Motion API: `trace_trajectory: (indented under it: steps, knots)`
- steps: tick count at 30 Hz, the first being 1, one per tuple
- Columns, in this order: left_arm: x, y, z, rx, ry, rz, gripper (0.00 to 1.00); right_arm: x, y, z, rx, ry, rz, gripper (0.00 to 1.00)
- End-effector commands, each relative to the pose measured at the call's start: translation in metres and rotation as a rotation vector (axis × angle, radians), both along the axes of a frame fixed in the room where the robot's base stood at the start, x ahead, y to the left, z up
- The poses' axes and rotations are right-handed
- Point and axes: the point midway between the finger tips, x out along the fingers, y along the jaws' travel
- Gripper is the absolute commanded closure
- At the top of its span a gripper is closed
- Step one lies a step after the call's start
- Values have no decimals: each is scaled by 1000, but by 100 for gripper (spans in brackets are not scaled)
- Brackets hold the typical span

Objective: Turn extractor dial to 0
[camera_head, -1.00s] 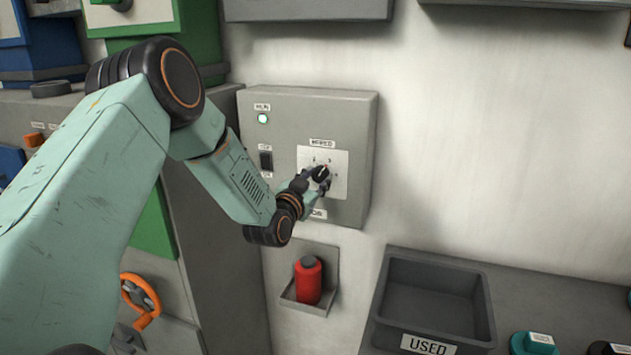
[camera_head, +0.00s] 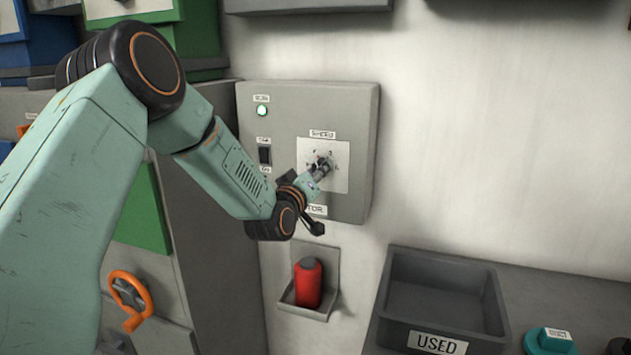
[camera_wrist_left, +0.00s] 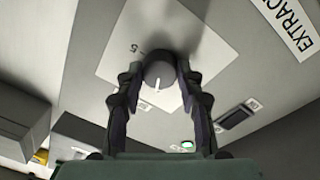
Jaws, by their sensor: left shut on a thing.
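The extractor control box (camera_head: 350,115) is a grey box on the wall with a white dial plate (camera_head: 338,178) on its front. The dial (camera_wrist_left: 159,75) is a dark round knob with a light pointer line. My left gripper (camera_head: 322,168) is at the plate. In the left wrist view its two fingers (camera_wrist_left: 160,80) sit on either side of the dial, closed on it. A "5" shows on the plate near the dial; the other numbers are too small or hidden. In the head view the gripper covers most of the dial. My right gripper is in neither view.
A lit green lamp (camera_head: 262,111) and a black switch (camera_head: 265,155) are on the box's left side. A red bottle (camera_head: 308,283) stands in a wall holder below. A grey bin marked USED (camera_head: 440,262) is at lower right. An orange handwheel (camera_head: 131,299) is at lower left.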

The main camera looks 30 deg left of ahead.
Motion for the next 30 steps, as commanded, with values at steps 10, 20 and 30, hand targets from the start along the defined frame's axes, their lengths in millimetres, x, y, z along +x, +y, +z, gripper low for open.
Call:
trace_trajectory:
  steps: [10,20,30]
  knots:
    - [1,-2,-2,-316,-78,-4,94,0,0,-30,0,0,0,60]
    - [1,-4,-1,-620,-151,-7,94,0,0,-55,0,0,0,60]
    - [2,-5,2,-902,-219,-10,94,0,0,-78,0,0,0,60]
